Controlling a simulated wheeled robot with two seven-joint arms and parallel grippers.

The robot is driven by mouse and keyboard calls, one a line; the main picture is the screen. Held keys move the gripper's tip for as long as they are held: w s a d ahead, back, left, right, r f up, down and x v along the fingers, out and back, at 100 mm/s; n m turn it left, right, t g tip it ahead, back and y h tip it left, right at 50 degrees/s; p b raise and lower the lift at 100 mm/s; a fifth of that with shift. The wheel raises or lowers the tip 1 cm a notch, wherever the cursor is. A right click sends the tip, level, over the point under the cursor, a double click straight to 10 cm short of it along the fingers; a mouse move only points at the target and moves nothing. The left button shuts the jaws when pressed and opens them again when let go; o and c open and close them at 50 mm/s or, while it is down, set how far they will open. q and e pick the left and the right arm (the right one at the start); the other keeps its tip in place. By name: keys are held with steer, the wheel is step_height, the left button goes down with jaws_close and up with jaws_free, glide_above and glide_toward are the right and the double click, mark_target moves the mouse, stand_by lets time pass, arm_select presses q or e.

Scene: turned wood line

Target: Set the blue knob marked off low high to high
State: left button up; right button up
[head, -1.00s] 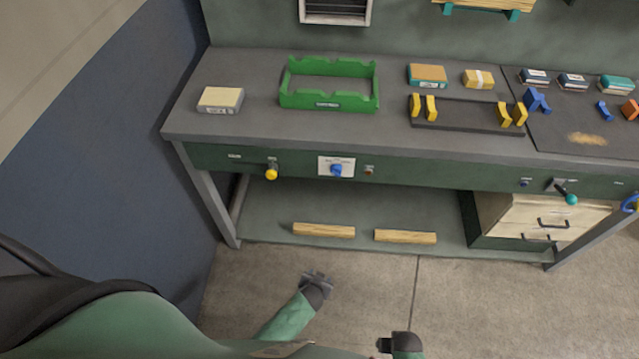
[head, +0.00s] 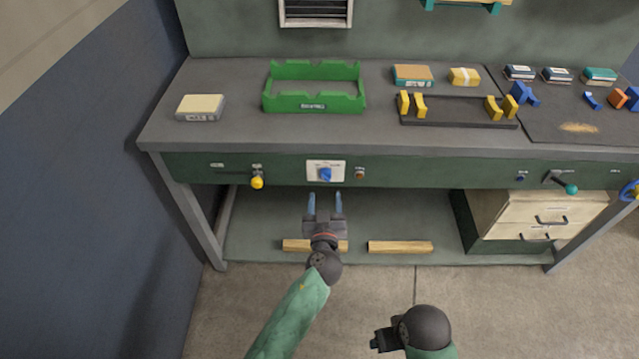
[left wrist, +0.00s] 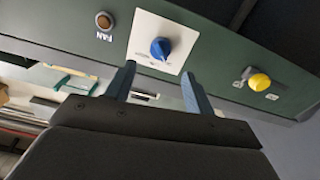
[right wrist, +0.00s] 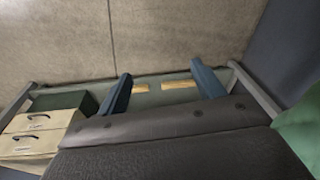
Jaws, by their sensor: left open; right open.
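The blue knob (head: 325,174) sits on a white plate (head: 340,164) on the bench's green front panel. In the left wrist view the knob (left wrist: 160,48) shows near and large, with its pointed end toward the lower part of the plate; the plate's markings are too small to read. My left gripper (head: 325,196) is open and empty, its two blue fingers pointing at the panel just below the knob, apart from it. My right gripper (head: 378,342) is low at the front, turned left; its open fingers (right wrist: 163,90) show empty in the right wrist view.
A yellow knob (head: 257,182) is left of the plate and a brown fan button (head: 360,174) right of it. A teal-tipped lever (head: 570,189) is further right. Wood pieces (head: 400,247) lie on the lower shelf. The floor in front is clear.

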mark_target(325, 180)
arm_select(q)
steer(key=w+p, duration=0.2)
steer(key=w, duration=0.4)
steer(key=shift+w+p, duration=0.35)
steer(key=shift+w, duration=0.5)
arm_select(e)
step_height(325, 180, down, 13)
steer(key=w, duration=0.2)
steer(key=shift+a, duration=0.15)
steer(key=shift+w+r, duration=0.1)
arm_select(q)
steer(key=shift+f, duration=0.1)
steer(key=c, duration=1)
